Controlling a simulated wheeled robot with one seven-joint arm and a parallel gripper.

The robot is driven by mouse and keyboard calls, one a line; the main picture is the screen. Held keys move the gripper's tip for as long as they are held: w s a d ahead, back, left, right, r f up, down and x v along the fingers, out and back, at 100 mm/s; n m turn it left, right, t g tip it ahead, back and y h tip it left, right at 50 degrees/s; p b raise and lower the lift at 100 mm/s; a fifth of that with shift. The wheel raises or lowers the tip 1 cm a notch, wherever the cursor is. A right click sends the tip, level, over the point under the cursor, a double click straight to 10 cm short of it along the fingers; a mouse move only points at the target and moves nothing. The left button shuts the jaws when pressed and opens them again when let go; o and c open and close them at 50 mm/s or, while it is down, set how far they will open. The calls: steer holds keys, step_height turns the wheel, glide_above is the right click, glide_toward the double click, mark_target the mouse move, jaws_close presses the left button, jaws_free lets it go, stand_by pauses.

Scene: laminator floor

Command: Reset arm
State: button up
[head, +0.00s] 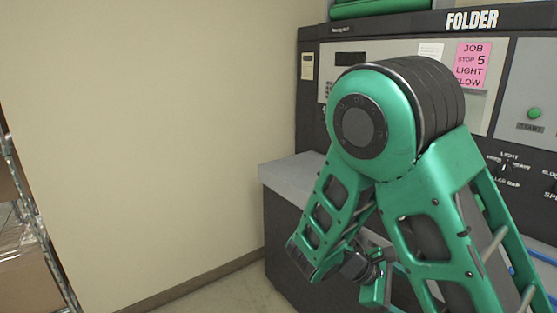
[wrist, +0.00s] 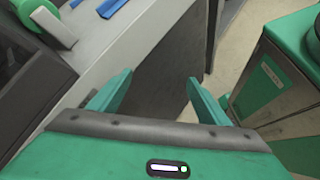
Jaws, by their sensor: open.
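My gripper (wrist: 160,77) shows in the wrist view with its two green fingers apart and nothing between them. Beyond the fingers are a dark panel and a strip of pale floor. In the head view my green arm is bent in front of the machine marked FOLDER (head: 395,47). The arm's elbow covers part of the machine's front panel. The wrist end hangs low beside the machine's base, partly hidden by the arm's own links.
The machine's grey ledge (head: 285,171) juts out left of my arm. A pink note (head: 473,66) is on its panel. A wire rack (head: 38,225) stands far left. In the wrist view, blue strips (wrist: 113,9) lie on a grey surface; a green cabinet (wrist: 262,85) stands right.

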steer(key=s+d+r+m+y, duration=0.4)
steer(key=s+r+m+y, duration=0.1)
steer(key=s+m, duration=0.4)
steer(key=s+d+r+m+y, duration=0.4)
steer(key=s+r+m+y, duration=0.2)
steer(key=s+m, duration=0.3)
steer(key=shift+s+d+r+t, duration=0.2)
steer(key=shift+s+t, duration=0.2)
steer(key=shift+s, duration=0.8)
steer(key=shift+w+f, duration=0.3)
steer(key=shift+w, duration=0.35)
